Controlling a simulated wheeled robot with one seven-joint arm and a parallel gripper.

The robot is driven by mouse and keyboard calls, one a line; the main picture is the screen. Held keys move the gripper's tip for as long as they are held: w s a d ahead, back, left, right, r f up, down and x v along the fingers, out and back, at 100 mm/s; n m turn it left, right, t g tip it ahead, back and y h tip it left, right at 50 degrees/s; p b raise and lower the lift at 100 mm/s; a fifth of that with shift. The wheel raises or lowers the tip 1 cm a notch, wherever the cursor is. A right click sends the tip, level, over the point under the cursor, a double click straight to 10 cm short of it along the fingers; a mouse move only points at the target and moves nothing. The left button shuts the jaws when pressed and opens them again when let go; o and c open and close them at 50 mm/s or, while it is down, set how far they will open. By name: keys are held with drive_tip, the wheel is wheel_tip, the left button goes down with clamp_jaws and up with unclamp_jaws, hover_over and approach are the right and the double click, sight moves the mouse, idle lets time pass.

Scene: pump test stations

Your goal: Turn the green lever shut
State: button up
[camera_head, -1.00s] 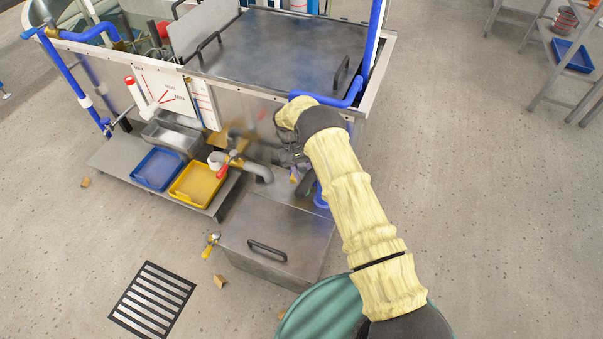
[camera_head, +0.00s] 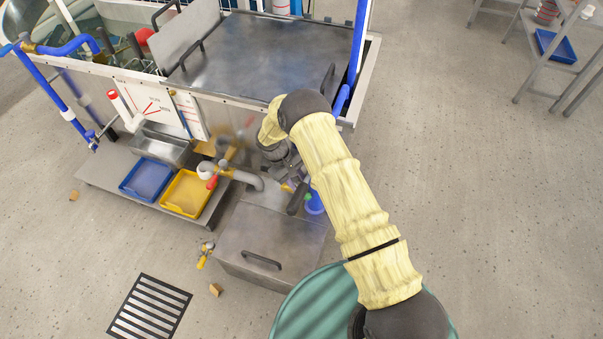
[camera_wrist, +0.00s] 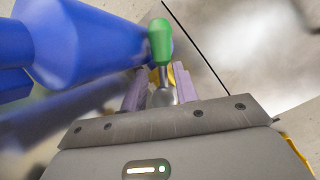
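The green lever (camera_wrist: 160,42) has a rounded green grip on a thin metal stem. In the wrist view it stands at top centre, beyond my gripper (camera_wrist: 160,88). The purple fingers are apart, one on each side of the metal below the green grip. I see no clear contact with either finger. In the head view a small green spot (camera_head: 308,197) shows beside the blue pipe fitting (camera_head: 315,206). There my gripper is mostly hidden by my arm and the dark wrist, so the lever's angle is hard to tell.
A large blue pipe (camera_wrist: 85,45) fills the wrist view's left side, close to the lever. The steel tank (camera_head: 270,60) stands behind. A grey lidded box (camera_head: 270,240) is below. A yellow tray (camera_head: 170,202) and a red-handled valve (camera_head: 211,183) are left.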

drive_tip(key=shift+s+r, duration=0.1)
drive_tip(key=shift+r, duration=0.05)
drive_tip(key=shift+w+r, duration=0.2)
drive_tip(key=shift+w, duration=0.1)
drive_tip(key=p+v, duration=0.2)
drive_tip(key=v, duration=0.9)
drive_tip(key=shift+s+a+p, duration=0.15)
drive_tip(key=shift+s+p, duration=0.05)
drive_tip(key=shift+p, duration=0.1)
